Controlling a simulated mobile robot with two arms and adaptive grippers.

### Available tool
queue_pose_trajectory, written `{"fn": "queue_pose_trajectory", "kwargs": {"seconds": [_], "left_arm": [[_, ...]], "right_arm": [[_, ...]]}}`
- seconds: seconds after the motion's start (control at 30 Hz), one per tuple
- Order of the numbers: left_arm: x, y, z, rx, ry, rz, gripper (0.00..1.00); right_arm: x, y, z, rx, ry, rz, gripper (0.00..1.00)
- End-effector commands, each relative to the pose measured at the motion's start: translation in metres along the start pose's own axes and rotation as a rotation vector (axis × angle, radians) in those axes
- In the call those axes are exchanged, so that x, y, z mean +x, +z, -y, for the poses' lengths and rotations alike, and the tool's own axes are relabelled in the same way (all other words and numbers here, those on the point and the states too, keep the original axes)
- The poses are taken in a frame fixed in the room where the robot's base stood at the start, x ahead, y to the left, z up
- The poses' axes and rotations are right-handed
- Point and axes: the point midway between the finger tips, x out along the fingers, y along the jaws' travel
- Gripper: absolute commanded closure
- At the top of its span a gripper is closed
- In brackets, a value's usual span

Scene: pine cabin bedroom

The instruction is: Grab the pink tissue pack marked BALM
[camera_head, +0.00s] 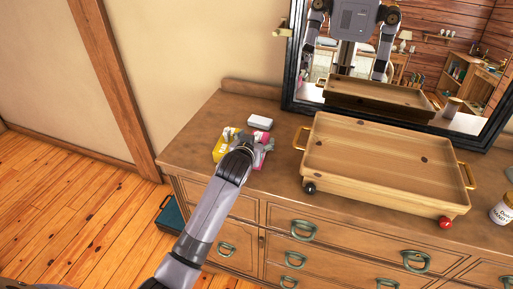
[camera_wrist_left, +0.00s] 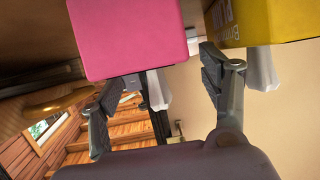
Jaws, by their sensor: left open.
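The pink tissue pack (camera_head: 263,137) is on the dresser top, partly hidden behind my left gripper in the head view. In the left wrist view the pink pack (camera_wrist_left: 130,40) shows a plain face; I cannot read BALM. My left gripper (camera_head: 246,146) is at the packs, open. In the left wrist view its fingers (camera_wrist_left: 162,82) are apart, one overlapping the pack's lower edge, the other near the gap beside a yellow pack (camera_wrist_left: 270,22). No grip on the pink pack shows. My right gripper is not in view.
The yellow pack (camera_head: 220,146) is just left of the pink one; a white pack (camera_head: 260,122) lies behind. A wooden tray (camera_head: 385,185) with brass handles stands to the right, a mirror (camera_head: 330,105) behind it. A red ball (camera_head: 445,223) and jar (camera_head: 502,212) are farther right.

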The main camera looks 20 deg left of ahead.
Motion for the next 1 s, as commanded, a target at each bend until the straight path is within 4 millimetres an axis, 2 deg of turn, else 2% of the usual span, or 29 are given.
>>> {"fn": "queue_pose_trajectory", "kwargs": {"seconds": [0.1,0.3,0.6,1.0], "left_arm": [[0.016,-0.004,-0.003,0.001,0.0,0.001,0.3],[0.036,-0.002,-0.003,0.0,0.0,0.001,0.3],[0.039,-0.001,-0.003,0.0,0.001,0.0,0.31],[0.039,-0.001,-0.003,0.0,0.001,0.0,0.57]], "right_arm": [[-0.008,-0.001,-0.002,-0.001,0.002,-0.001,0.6],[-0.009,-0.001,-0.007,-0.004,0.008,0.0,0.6],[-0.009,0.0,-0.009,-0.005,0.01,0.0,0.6],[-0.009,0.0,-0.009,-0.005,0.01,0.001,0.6]]}}
